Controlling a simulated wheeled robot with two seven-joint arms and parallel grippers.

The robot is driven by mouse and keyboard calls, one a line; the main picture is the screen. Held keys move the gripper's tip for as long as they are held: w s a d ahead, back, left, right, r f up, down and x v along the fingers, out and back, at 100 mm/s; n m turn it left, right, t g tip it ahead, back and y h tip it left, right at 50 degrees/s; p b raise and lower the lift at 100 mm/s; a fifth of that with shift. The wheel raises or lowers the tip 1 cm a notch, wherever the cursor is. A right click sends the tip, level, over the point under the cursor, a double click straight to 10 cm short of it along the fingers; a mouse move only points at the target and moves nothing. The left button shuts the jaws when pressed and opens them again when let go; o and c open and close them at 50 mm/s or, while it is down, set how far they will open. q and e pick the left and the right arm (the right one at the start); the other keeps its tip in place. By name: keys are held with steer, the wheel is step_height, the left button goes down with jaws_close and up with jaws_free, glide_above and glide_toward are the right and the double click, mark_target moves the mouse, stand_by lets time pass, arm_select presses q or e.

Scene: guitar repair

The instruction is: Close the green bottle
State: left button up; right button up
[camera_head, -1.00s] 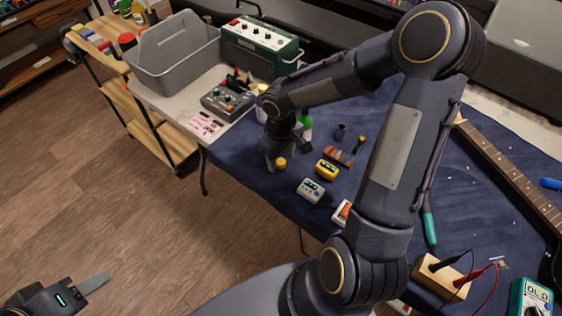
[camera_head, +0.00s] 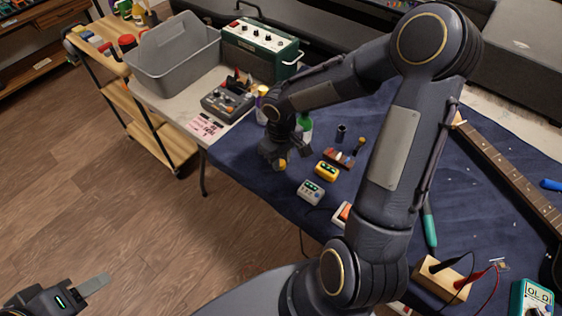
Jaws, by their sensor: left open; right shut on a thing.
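The green bottle (camera_head: 305,128) stands on the blue cloth, partly hidden behind my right gripper and wrist. Its top is hard to make out. My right gripper (camera_head: 277,160) points down over the left part of the cloth, just in front of and left of the bottle. It is shut on a small round yellow thing (camera_head: 282,164), perhaps a cap, mostly hidden by the fingers. My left gripper (camera_head: 88,294) is low at the bottom left over the floor, open and empty, far from the table.
A bottle with a yellow top (camera_head: 262,104) stands behind my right wrist. A grey mixer (camera_head: 228,102), grey bin (camera_head: 174,58) and green amplifier (camera_head: 259,46) stand behind. A guitar neck (camera_head: 510,178) lies right.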

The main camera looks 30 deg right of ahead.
steer(key=shift+r, duration=0.15)
steer(key=shift+r, duration=0.3)
step_height(320, 180, up, 2)
steer(key=shift+r+p, duration=0.1)
steer(key=shift+p, duration=0.2)
steer(key=w+a+r, duration=0.3)
steer(key=a+r, duration=0.7)
steer(key=a, duration=0.3)
steer(key=shift+w+a, duration=0.2)
steer(key=shift+a, duration=0.1)
